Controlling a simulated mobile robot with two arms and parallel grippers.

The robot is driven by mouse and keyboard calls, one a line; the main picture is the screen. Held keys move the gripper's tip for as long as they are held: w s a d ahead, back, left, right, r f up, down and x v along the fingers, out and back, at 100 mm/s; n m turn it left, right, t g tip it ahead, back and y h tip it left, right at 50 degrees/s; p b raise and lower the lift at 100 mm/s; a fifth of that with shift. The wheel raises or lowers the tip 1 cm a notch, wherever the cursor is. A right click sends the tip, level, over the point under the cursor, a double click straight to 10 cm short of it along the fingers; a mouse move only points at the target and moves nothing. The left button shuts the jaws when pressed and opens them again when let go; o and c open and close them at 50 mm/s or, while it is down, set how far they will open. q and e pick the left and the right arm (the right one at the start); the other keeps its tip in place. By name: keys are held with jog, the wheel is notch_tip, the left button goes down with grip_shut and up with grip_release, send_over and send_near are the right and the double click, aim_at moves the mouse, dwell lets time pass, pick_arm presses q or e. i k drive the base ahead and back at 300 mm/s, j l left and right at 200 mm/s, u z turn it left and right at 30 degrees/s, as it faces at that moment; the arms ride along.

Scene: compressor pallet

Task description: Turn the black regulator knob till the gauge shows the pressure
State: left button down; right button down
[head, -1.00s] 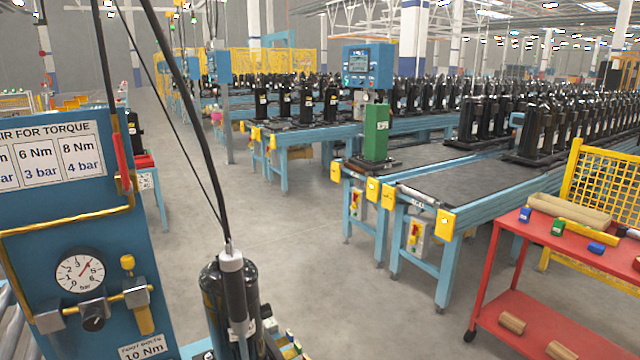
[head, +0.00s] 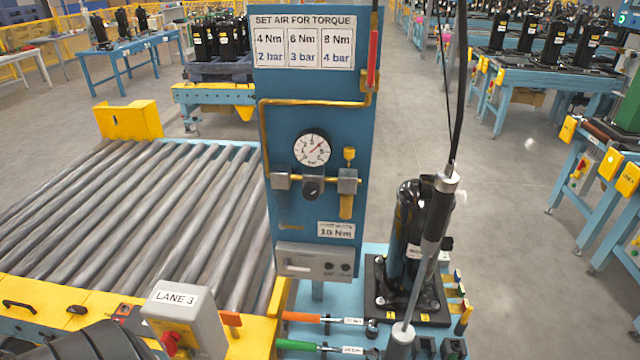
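The black regulator knob (head: 312,188) sits on the blue panel (head: 350,110), on the air line just below the round white gauge (head: 312,149). The gauge's red needle points to the upper right, about where 4 would be; the numbers are too small to read surely. A chart (head: 305,42) at the panel's top pairs 4 Nm with 2 bar, 6 Nm with 3 bar and 8 Nm with 4 bar. A lower card (head: 336,230) seems to read 10 Nm.
A roller conveyor (head: 150,215) lies left of the panel, with a LANE 3 box (head: 185,315) in front. A black compressor (head: 408,235) stands right of it beside a hanging tool (head: 432,225). Wrenches (head: 320,319) lie below. The space before the knob looks clear.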

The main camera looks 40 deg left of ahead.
aim_at(311, 191)
jog(key=u, duration=1.25)
